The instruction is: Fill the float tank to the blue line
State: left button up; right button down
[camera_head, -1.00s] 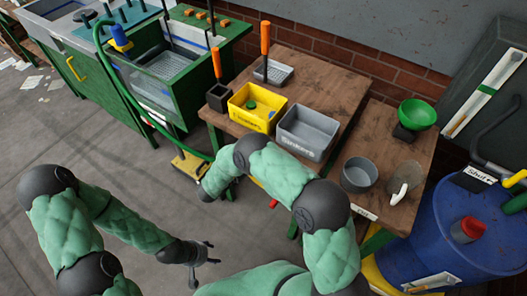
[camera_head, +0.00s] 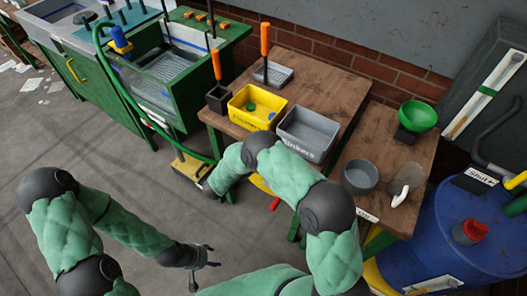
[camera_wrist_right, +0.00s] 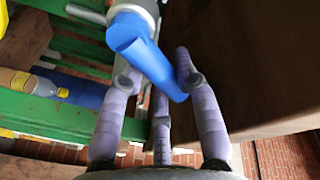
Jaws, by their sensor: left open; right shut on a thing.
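The float tank (camera_head: 168,66) is a clear-walled tank in a green frame at the upper left of the head view. Some blue marking shows on it, but I cannot read the water level. A green hose (camera_head: 120,85) arches beside it, near a blue-topped fitting (camera_head: 120,40). My right arm reaches toward the floor below the tank, and its fingers are hidden in the head view. In the right wrist view my right gripper (camera_wrist_right: 180,80) is shut on a blue handle (camera_wrist_right: 145,50) joined to a pale grey cylinder. My left gripper (camera_head: 208,265) is open and empty above the floor.
A brown workbench holds a yellow bin (camera_head: 257,122), a grey bin (camera_head: 306,134), a grey pot (camera_head: 360,176) and a green funnel (camera_head: 417,116). A blue barrel (camera_head: 430,250) stands at the right. A yellow-based item (camera_head: 192,165) is on the floor.

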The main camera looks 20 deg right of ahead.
jog(key=n, duration=0.2)
jog(key=n+p, duration=0.1)
jog(key=shift+w+a+r+t+h, duration=0.3)
jog(key=shift+w+r, duration=0.1)
jog(key=shift+w+a+r+n+t+p, duration=0.1)
jog(key=shift+w+a+n+t, duration=0.1)
jog(key=shift+n, duration=0.5)
jog(key=shift+w+a+r+n+t+p, duration=0.1)
jog(key=shift+w+n, duration=0.15)
jog(key=shift+n, duration=0.45)
jog(key=shift+w+a+n+t+p, duration=0.1)
jog(key=shift+w+a+n, duration=0.1)
jog(key=shift+n, duration=0.5)
jog(key=c, duration=0.9)
grip_release()
jog(key=shift+h, duration=0.3)
